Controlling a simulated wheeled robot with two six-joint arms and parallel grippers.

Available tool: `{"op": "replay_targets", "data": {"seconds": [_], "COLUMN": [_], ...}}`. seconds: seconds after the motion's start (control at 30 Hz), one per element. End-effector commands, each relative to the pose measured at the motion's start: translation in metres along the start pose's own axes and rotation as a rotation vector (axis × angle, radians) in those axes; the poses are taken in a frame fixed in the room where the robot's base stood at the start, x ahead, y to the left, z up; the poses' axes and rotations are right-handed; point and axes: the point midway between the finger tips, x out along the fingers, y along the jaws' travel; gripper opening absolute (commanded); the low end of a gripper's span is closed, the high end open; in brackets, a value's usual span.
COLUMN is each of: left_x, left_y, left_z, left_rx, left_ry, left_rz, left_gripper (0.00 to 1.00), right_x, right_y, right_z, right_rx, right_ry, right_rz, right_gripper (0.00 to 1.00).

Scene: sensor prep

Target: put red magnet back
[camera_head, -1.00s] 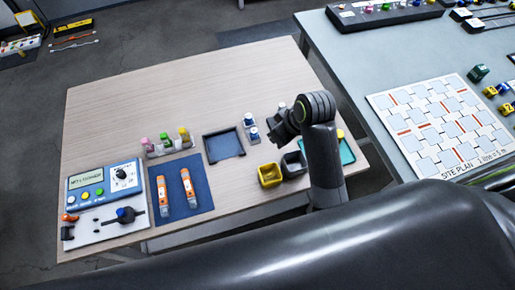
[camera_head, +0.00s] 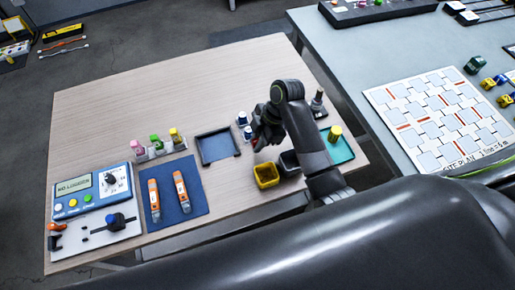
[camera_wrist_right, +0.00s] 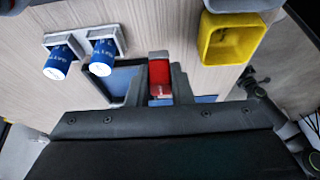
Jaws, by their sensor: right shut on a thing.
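The red magnet (camera_wrist_right: 159,72) is a small red block with a pale end. In the right wrist view it sits between the two fingers of my right gripper (camera_wrist_right: 156,85), which is shut on it. In the head view my right gripper (camera_head: 262,134) is above the table, between the dark blue tray (camera_head: 218,147) and the yellow bin (camera_head: 266,175). The magnet is mostly hidden there. In the wrist view the blue tray (camera_wrist_right: 122,78) lies below and behind the gripper. My left gripper is not in view.
Pink, green and yellow bottles (camera_head: 155,142), a blue mat (camera_head: 164,206) and a meter (camera_head: 92,191) are to the left. The table's back is clear.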

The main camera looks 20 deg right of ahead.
Motion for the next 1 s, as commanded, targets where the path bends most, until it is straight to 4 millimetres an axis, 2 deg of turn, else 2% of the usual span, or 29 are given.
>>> {"op": "replay_targets", "data": {"seconds": [0.3, 0.7, 0.73, 0.8, 0.9, 1.0], "left_x": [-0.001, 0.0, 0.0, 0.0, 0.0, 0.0], "left_y": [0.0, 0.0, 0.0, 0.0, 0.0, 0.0], "left_z": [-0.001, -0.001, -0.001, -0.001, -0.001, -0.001], "left_rx": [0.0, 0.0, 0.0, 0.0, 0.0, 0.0], "left_ry": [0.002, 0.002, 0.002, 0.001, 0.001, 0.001], "left_rz": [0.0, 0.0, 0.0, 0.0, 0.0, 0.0], "left_gripper": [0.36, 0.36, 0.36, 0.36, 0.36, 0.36], "right_x": [0.035, 0.041, 0.04, 0.04, 0.04, 0.04], "right_y": [-0.001, 0.0, 0.0, 0.0, 0.0, 0.0], "right_z": [0.015, 0.017, 0.017, 0.017, 0.017, 0.017], "right_rx": [0.001, 0.001, 0.001, 0.001, 0.001, 0.001], "right_ry": [-0.001, -0.001, -0.001, -0.001, -0.001, -0.001], "right_rz": [-0.002, 0.001, 0.001, 0.001, 0.001, 0.001], "right_gripper": [0.05, 0.05, 0.22, 0.32, 0.42, 0.42]}}
